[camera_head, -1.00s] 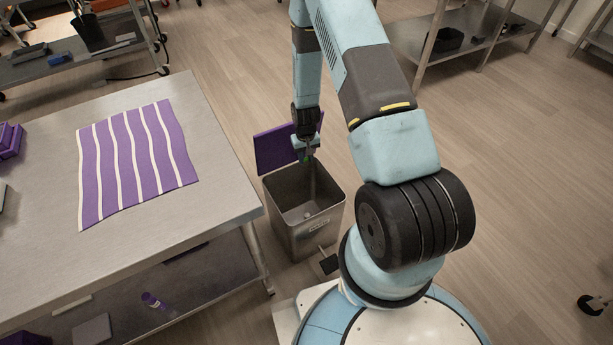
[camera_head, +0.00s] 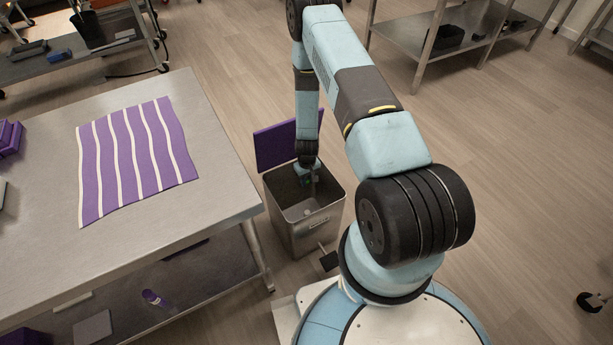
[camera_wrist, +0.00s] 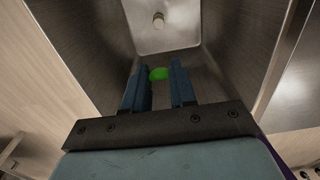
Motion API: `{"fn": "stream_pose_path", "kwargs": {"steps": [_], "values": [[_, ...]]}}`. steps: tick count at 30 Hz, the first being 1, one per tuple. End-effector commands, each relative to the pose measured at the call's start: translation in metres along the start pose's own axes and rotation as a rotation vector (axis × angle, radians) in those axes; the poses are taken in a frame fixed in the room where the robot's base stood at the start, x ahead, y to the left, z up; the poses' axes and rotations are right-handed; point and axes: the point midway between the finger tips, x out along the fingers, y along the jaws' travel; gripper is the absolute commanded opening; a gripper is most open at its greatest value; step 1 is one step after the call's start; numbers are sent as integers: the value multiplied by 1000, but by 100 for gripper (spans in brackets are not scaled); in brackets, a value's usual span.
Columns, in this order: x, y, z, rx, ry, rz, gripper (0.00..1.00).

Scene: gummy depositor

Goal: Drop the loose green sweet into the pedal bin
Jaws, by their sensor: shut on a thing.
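The pedal bin (camera_head: 320,226) is a square metal bin with its purple lid (camera_head: 276,147) raised at the back. My gripper (camera_head: 306,181) reaches down into its mouth. In the wrist view my gripper (camera_wrist: 159,75) is shut on the green sweet (camera_wrist: 159,73), held between the fingertips. Below the sweet, the bin's inside walls (camera_wrist: 222,45) and pale floor (camera_wrist: 150,42) show, with a small round thing (camera_wrist: 158,20) on the floor. The sweet is above the bin's floor, apart from it. In the head view the sweet is hardly discernible.
A metal table (camera_head: 222,190) with a purple and white striped mat (camera_head: 135,160) stands left of the bin. A pedal (camera_head: 329,261) sticks out at the bin's front. Metal shelving (camera_head: 400,50) stands at the back right; open floor lies on the right.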

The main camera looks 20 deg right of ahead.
Motion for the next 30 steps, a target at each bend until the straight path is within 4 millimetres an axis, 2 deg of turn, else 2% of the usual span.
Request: {"fn": "stream_pose_path", "kwargs": {"steps": [6,17,18,27,30], "values": [[15,0,1,1,-1,0,0],[18,1,0,2,0,0,0],[18,1,0,2,0,0,28],[18,1,0,2,0,0,56],[18,1,0,2,0,0,56]]}}
